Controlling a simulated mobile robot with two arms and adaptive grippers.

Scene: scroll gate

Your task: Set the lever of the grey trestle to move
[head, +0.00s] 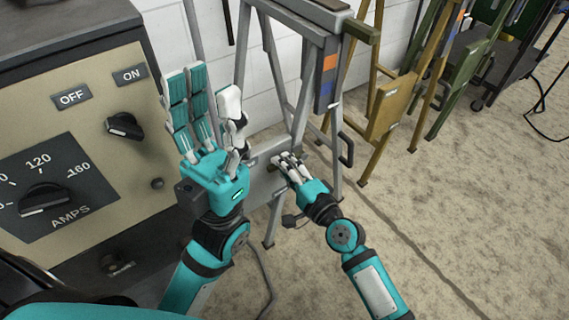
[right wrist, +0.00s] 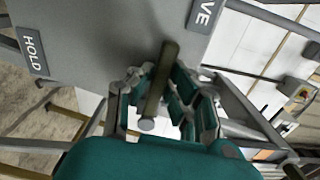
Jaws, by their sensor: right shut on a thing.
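The grey trestle (head: 300,88) stands in the middle of the head view, with a grey plate (head: 262,182) low on it. In the right wrist view the plate (right wrist: 105,35) carries a HOLD label (right wrist: 32,50) at the left and a partly cut-off label ending in "VE" (right wrist: 204,12) at the upper right. A dark lever (right wrist: 160,85) with a round grey end lies between the fingers of my right gripper (right wrist: 160,95). In the head view my right gripper (head: 287,165) is shut at the plate and hides the lever. My left gripper (head: 207,98) is open and empty, fingers up.
A welding machine (head: 80,120) with OFF/ON and AMPS knobs fills the left, close to my left arm. A brown trestle (head: 390,105) and a green trestle (head: 460,72) stand to the right, with a dark cart (head: 500,50) beyond. The floor at lower right is clear.

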